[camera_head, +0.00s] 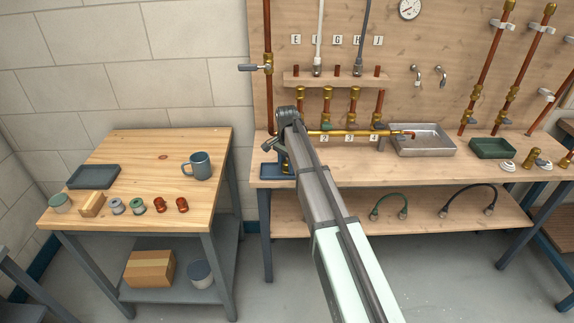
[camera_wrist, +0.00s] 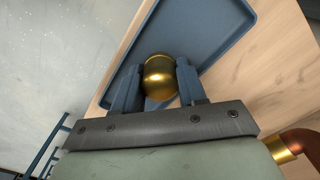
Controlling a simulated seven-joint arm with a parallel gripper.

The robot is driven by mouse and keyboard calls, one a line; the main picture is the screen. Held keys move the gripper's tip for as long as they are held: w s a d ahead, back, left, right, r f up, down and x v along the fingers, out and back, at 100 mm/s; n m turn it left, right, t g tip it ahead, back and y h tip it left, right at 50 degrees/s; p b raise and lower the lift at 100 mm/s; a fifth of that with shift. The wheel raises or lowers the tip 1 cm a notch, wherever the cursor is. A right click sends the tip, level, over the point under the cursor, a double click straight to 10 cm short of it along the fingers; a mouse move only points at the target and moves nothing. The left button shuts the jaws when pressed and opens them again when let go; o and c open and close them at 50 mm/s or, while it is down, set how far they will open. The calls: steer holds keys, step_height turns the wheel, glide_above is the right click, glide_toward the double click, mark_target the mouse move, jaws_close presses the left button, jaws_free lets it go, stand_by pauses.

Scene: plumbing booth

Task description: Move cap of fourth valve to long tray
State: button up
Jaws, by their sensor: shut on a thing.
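My gripper (camera_head: 285,135) is at the left end of the workbench, above the blue tray (camera_head: 269,171). In the wrist view my gripper (camera_wrist: 158,78) is shut on a rounded brass cap (camera_wrist: 160,84), one finger on each side. The blue tray (camera_wrist: 221,45) lies below and beyond the cap; I cannot tell the exact gap. My arm hides part of this tray in the head view. The fourth valve (camera_head: 379,103), by its label 4, shows a bare copper top, while the other valves (camera_head: 327,93) in the row have brass tops.
A horizontal brass and copper pipe (camera_head: 350,132) runs right of my gripper. A metal tray (camera_head: 446,148) and a green tray (camera_head: 493,154) stand further right. The side table (camera_head: 150,160) at left holds a mug (camera_head: 199,166) and a dark tray (camera_head: 93,184).

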mark_target(287, 162)
steer(key=o, duration=0.8)
steer(key=shift+f, duration=0.1)
step_height(287, 162, up, 12)
stand_by(0.4)
